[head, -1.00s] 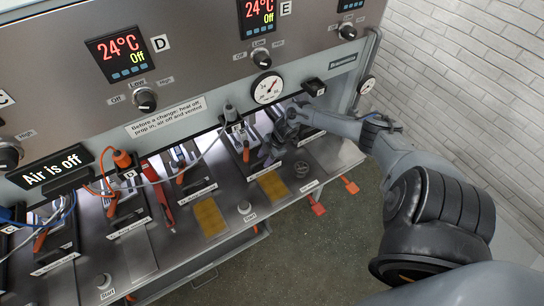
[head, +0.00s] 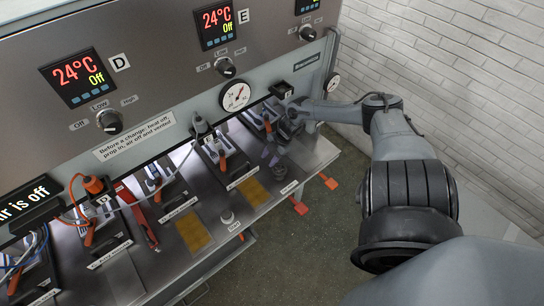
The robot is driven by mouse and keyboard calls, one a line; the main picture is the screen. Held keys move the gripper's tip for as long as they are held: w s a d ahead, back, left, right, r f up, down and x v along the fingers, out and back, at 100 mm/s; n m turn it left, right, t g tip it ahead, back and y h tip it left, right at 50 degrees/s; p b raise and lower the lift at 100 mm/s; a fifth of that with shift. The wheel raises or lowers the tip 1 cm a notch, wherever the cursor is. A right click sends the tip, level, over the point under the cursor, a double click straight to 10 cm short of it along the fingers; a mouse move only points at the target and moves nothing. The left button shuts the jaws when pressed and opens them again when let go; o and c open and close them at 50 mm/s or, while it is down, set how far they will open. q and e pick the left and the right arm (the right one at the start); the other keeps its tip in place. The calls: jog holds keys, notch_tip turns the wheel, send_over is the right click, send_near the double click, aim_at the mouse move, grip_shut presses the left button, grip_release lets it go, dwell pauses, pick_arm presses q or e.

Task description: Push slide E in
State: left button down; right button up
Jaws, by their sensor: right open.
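Slide E (head: 221,158) is the metal slide with an orange handle at the station under the display marked E (head: 243,16). It lies on the bench, with a nameplate (head: 242,179) in front of it. How far in it sits is hard to tell. My right gripper (head: 272,157) is open, low over the bench to the right of slide E and apart from its orange handle. Its dark fingers are small and partly blend with the bench. My left gripper is not in view.
The press front carries a gauge (head: 235,96) and knobs above the slides. A yellow pad (head: 254,192) lies in front of station E, and a Start button (head: 227,216) is nearby. Cables cross the stations at left. A brick wall (head: 440,70) stands at right.

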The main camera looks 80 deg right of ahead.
jog(key=shift+s+d, duration=0.2)
jog(key=shift+s, duration=0.2)
jog(key=shift+c, duration=0.2)
